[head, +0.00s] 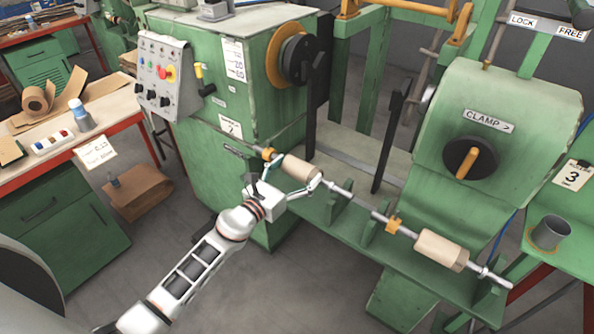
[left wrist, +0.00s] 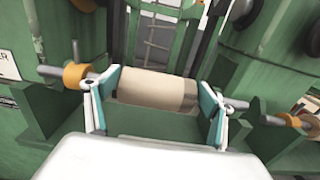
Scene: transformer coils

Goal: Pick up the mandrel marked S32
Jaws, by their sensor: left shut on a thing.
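A mandrel (head: 302,168) with a tan cylinder on a steel shaft lies along the front ledge of the green machine, at the centre of the head view. My left gripper (head: 295,172) is shut on it, with one finger at each end of the tan cylinder. In the left wrist view the tan cylinder (left wrist: 155,87) spans between the fingers, with shaft showing on both sides. A second tan mandrel (head: 440,250) lies further right on the same ledge, apart from the gripper. I cannot read an S32 mark on either. My right gripper is not in view.
Green brackets (head: 338,212) stand along the ledge. The winding machine (head: 222,85) is behind left, the clamp housing (head: 500,130) behind right. A workbench (head: 62,150) with a paper roll is at the left. Open floor (head: 330,285) lies in front.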

